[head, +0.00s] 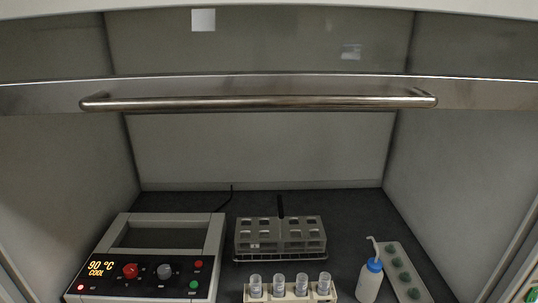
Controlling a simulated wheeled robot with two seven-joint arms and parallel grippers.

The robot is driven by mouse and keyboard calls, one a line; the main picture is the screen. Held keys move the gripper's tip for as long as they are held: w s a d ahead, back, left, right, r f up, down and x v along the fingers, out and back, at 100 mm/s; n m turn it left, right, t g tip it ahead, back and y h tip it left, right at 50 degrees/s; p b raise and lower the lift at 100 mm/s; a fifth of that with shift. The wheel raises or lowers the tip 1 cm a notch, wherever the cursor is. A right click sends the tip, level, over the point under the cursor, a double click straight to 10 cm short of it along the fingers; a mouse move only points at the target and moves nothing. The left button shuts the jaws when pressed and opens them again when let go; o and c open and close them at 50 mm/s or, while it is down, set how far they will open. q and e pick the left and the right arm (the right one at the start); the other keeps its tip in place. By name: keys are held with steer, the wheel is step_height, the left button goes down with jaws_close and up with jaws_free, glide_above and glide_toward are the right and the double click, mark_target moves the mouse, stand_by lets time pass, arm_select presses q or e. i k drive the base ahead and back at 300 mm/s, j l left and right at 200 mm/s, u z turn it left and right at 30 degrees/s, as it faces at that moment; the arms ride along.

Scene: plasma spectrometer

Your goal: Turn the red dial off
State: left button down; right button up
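The red dial (130,270) is on the sloped front panel of a grey-white device (204,240) at the lower left of the head view. The panel's display (99,268) reads "90 °C COOL" in yellow. A red light (80,287) glows at the panel's lower left. A grey dial (164,271) sits right of the red one, with a small red button (198,264) and a green button (194,284) further right. Neither of my grippers is in view.
A metal handle bar (260,103) spans the raised sash above the opening. A grey tube rack (280,240) stands mid-bench, with a smaller rack of vials (290,290) in front. A blue-capped wash bottle (370,280) and a tray with green items (402,270) stand right.

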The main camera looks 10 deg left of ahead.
mark_target(130, 270)
steer(key=j+u, duration=0.2)
steer(key=u, duration=1.65)
steer(key=l+u, duration=0.15)
steer(key=u, duration=0.3)
steer(key=l+u, duration=0.1)
steer(key=u, duration=0.3)
